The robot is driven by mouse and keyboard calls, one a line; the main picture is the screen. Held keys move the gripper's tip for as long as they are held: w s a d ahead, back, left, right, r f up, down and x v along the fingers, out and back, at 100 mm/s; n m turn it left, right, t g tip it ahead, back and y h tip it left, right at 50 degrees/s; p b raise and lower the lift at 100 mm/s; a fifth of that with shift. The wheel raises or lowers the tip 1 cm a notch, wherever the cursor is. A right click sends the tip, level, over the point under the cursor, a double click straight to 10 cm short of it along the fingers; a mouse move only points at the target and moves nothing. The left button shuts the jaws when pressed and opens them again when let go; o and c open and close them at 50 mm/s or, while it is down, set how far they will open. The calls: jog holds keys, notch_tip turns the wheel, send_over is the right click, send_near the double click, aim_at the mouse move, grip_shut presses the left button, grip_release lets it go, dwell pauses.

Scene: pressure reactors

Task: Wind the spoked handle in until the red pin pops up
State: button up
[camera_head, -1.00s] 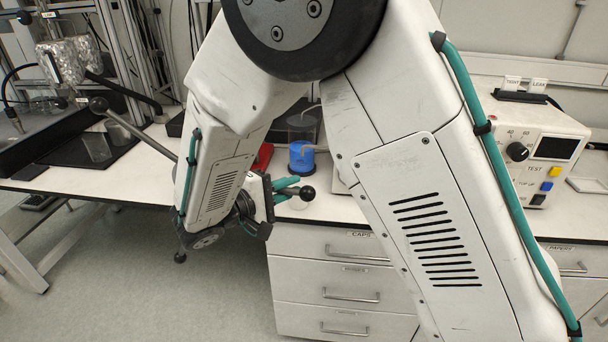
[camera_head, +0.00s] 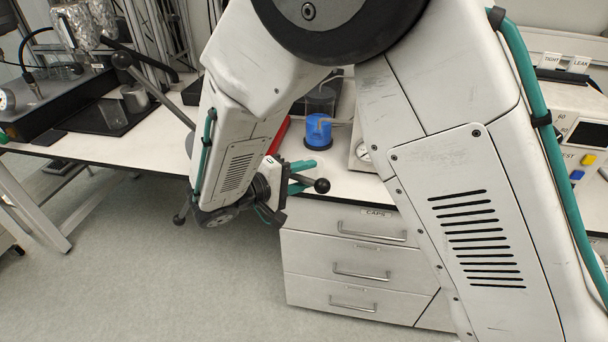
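The spoked handle shows as thin metal rods ending in black ball knobs. One knob (camera_head: 122,60) is at the upper left, one (camera_head: 322,185) at the right beside my gripper, and one (camera_head: 179,219) at the lower left. The hub is hidden behind my arm. My gripper (camera_head: 303,177) has teal fingers that point right, close behind the right knob. They overlap that spoke in the picture; whether they close on it or stand around it is unclear. The red pin is not seen.
The white bench (camera_head: 150,140) carries a blue-bottomed beaker (camera_head: 318,130), a dark tray (camera_head: 75,122) with glassware and, at right, a control box (camera_head: 587,128). Drawers (camera_head: 350,268) stand beneath. A red object (camera_head: 279,135) is partly hidden by my arm. The floor at lower left is clear.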

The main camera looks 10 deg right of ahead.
jog(key=v, duration=0.7)
jog(key=shift+s+a, duration=0.15)
jog(key=shift+a, duration=0.25)
jog(key=shift+c, duration=0.3)
